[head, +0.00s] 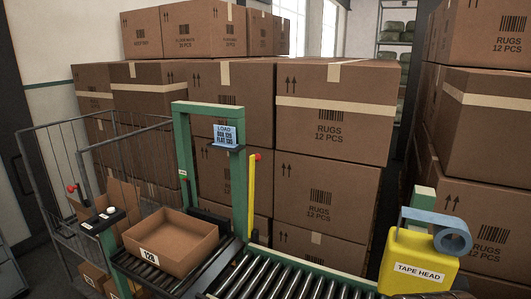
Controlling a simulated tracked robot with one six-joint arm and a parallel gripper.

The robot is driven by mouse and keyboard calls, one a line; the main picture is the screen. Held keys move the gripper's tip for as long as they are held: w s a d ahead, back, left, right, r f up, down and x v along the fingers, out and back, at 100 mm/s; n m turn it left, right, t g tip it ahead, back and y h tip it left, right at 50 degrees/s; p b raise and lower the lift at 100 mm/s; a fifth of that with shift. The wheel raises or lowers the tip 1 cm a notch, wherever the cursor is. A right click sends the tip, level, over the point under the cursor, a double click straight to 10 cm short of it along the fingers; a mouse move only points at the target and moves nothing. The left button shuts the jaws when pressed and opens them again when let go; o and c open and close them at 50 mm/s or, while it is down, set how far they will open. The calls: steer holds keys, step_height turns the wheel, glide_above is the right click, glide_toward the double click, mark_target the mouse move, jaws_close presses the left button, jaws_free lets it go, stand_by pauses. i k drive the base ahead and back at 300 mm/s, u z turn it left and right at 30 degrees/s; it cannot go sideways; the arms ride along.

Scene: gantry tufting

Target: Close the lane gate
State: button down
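A yellow upright bar with a red knob (251,192) stands beside the right post of a green frame (242,170) over the roller lane. It looks like the lane gate, standing upright, but I cannot be sure. An open cardboard box labelled 128 (172,240) sits to the left of the rollers, in front of the frame. My gripper is not in the head view.
The roller conveyor (285,281) runs along the bottom and its visible rollers are bare. A yellow tape head (416,258) stands at right. A wire cage cart (50,190) stands at left. Stacked rug cartons (333,120) fill the back and right.

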mark_target(257, 157)
steer(key=u, duration=0.5)
steer(key=i, duration=0.9)
steer(key=u, duration=0.65)
